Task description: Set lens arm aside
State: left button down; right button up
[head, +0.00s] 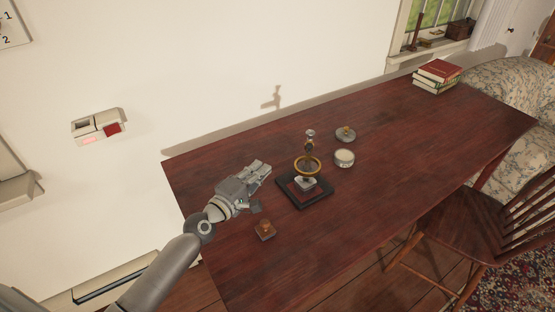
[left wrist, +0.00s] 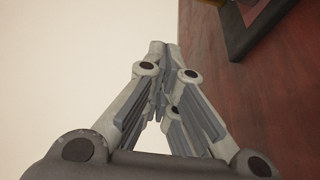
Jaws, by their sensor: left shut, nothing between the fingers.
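A small brass instrument with a ring-shaped lens arm (head: 308,165) stands upright on a dark square base (head: 304,192) on the wooden table. My left gripper (head: 266,168) is to the left of the instrument, above the table, apart from it. Its fingers are shut with nothing between them. In the left wrist view the fingertips (left wrist: 163,50) come together over the pale wall, and a corner of a dark frame, probably the base (left wrist: 245,35), shows at the upper right. My right gripper is in neither view.
On the dark red table (head: 400,140) are a small wooden block with a knob (head: 265,230), a round pale tin (head: 344,158), a round metal piece (head: 346,134) and stacked books (head: 437,77). A wooden chair (head: 480,230) stands at the right.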

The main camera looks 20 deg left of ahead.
aim_at(308, 158)
pick_arm(q)
jog(key=w+d, duration=0.1)
jog(key=w, duration=0.1)
jog(key=w+d+p, duration=0.1)
jog(key=w+d, duration=0.2)
jog(key=w, duration=0.2)
jog(key=shift+d+r+p, duration=0.2)
jog(key=shift+d+p, duration=0.1)
jog(key=shift+s+d, duration=0.35)
jog(key=shift+d, duration=0.05)
jog(key=shift+f, duration=0.1)
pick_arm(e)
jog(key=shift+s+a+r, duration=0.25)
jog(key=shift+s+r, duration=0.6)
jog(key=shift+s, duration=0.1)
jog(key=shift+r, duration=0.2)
